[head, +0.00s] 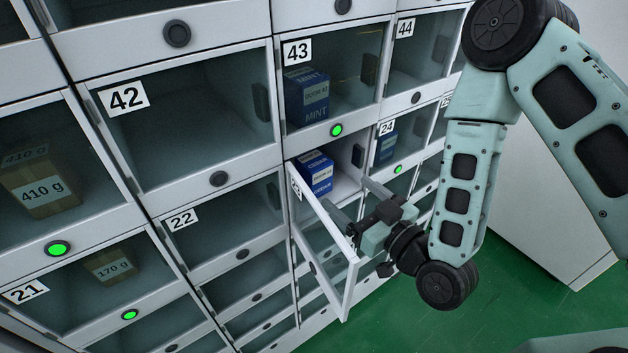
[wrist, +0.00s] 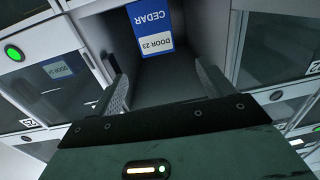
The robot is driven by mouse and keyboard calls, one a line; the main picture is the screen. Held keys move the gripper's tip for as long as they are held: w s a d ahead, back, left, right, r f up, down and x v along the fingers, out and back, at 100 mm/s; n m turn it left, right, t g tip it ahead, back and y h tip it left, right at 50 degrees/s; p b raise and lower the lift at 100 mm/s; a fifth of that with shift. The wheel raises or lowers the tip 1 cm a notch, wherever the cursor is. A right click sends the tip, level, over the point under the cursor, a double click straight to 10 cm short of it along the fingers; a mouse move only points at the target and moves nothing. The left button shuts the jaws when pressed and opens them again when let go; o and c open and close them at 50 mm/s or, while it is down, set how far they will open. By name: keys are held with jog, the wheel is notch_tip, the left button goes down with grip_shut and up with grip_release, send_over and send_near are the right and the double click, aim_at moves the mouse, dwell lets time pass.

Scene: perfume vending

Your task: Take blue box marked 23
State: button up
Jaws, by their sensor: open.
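The blue box (head: 316,172) stands inside an open compartment below the one marked 43 in the head view. In the wrist view the blue box (wrist: 150,32) shows upside down, with a white label reading "DOOR 23" and the word "CEDAR". The compartment door (head: 325,250) is swung open toward me, to the left of my gripper. My gripper (head: 352,200) is at the compartment mouth. In the wrist view my gripper (wrist: 162,88) has its two fingers apart and empty, with the box ahead beyond the fingertips.
Closed glass-fronted compartments surround the open one. Number 43 holds a blue MINT box (head: 307,97), and 24 holds another blue box (head: 386,148). Brown boxes (head: 40,183) sit in compartments at left. The green floor (head: 470,310) is clear at lower right.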

aim_at(323, 170)
jog(key=b+x, duration=0.1)
jog(key=x, duration=0.7)
jog(key=shift+w+a, duration=0.15)
jog(key=shift+w, duration=0.25)
jog(key=shift+f+p+x, duration=0.1)
jog(key=shift+p+x, duration=0.25)
jog(key=shift+x, duration=1.1)
jog(key=shift+f+p+x, duration=0.15)
jog(key=shift+p+x, duration=0.2)
jog(key=shift+x, duration=1.05)
jog(key=c, duration=1.1)
